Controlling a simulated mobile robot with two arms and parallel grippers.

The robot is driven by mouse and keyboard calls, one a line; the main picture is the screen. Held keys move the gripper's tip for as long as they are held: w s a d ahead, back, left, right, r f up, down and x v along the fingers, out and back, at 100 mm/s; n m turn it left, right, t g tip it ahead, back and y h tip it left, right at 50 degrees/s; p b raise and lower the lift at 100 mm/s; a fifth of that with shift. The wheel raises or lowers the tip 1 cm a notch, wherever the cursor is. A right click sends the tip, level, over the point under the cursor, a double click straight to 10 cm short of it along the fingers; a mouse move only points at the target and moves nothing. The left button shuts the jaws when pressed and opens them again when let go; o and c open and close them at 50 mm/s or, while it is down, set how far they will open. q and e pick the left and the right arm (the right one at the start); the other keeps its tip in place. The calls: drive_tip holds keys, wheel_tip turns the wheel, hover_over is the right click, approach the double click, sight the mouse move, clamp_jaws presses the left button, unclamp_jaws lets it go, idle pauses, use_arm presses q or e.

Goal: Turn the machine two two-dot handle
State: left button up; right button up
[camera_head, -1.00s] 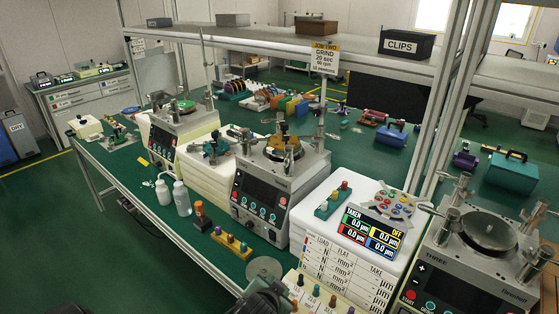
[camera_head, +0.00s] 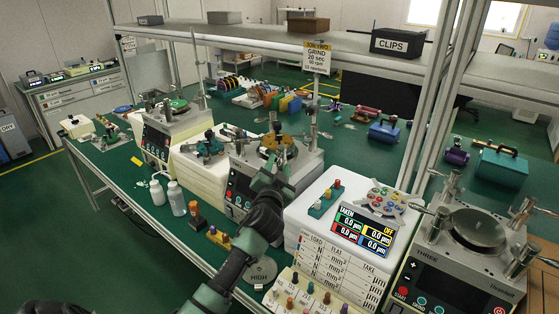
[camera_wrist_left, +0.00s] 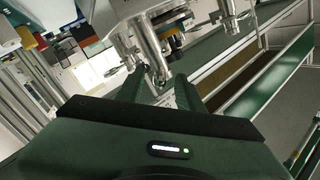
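Machine two (camera_head: 238,187) is the middle grey lapping machine, with a round plate and a brass-coloured piece (camera_head: 277,141) on top and metal posts beside it. My left gripper (camera_head: 271,174) is in front of its upper front side and hides part of the panel. In the left wrist view the two green fingers (camera_wrist_left: 158,88) are apart. A metal rod with a rounded end (camera_wrist_left: 159,72) shows at the gap between the fingertips; I cannot tell whether they touch it. No dot marks are readable, so I cannot tell which handle it is. My right gripper is not in view.
A white unit with a coloured readout (camera_head: 365,230) stands right of machine two, and machine three (camera_head: 455,270) beyond it. White bottles (camera_head: 176,198) and an orange-topped block (camera_head: 196,214) stand at the front left. A shelf (camera_head: 300,46) runs above.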

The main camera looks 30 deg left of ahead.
sight(279, 156)
use_arm(q)
drive_tip(key=shift+x, duration=1.1)
clamp_jaws()
drive_tip(key=shift+f, duration=0.1)
idle(0.6)
